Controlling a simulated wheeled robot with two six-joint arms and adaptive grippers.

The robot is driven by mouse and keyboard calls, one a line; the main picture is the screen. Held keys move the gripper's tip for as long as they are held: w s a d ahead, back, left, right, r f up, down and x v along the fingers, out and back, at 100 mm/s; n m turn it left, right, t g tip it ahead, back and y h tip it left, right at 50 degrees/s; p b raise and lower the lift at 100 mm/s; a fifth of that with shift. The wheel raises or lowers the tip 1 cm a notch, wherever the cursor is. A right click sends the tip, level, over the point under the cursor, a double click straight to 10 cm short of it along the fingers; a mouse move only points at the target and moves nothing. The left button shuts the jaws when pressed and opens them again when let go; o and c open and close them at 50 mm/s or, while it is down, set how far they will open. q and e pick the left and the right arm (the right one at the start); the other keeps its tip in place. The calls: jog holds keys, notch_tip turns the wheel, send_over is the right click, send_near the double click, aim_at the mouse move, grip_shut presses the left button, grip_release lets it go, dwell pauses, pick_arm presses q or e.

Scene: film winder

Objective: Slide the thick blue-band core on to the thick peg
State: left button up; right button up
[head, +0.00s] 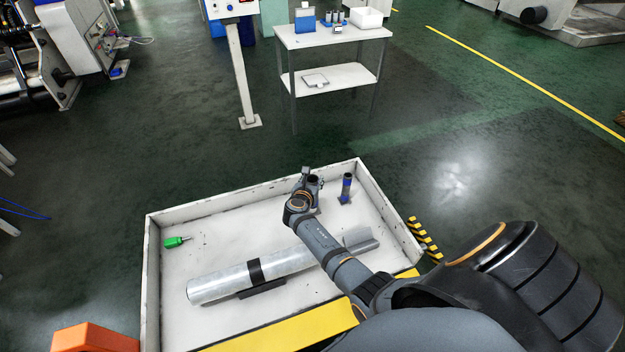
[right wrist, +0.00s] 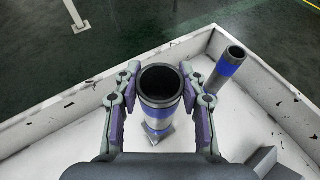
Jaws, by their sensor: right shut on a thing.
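The thick blue-band core (right wrist: 161,88) is a dark tube with a grey rim and a blue band. It stands roughly upright between the fingers of my right gripper (right wrist: 160,98), which is shut on it. In the head view my right gripper (head: 312,181) is over the back part of the white tray. A small square metal plate (right wrist: 157,134) lies beneath the core; I cannot tell whether the core touches it. I cannot make out the thick peg. My left gripper is not in view.
A thinner blue-band tube (head: 346,187) stands to the right of the core in the white tray (head: 150,270). A large silver roll (head: 222,284) with a black band and a green-handled item (head: 175,242) lie in the tray. A white table (head: 335,36) stands beyond, across open floor.

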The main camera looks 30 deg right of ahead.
jog(key=shift+f+b, duration=1.3)
jog(key=shift+f, duration=0.4)
jog(key=o, duration=1.3)
jog(key=shift+c, duration=0.2)
jog(key=v, duration=0.7)
jog(key=shift+a, duration=0.25)
jog(key=shift+s+r, duration=0.1)
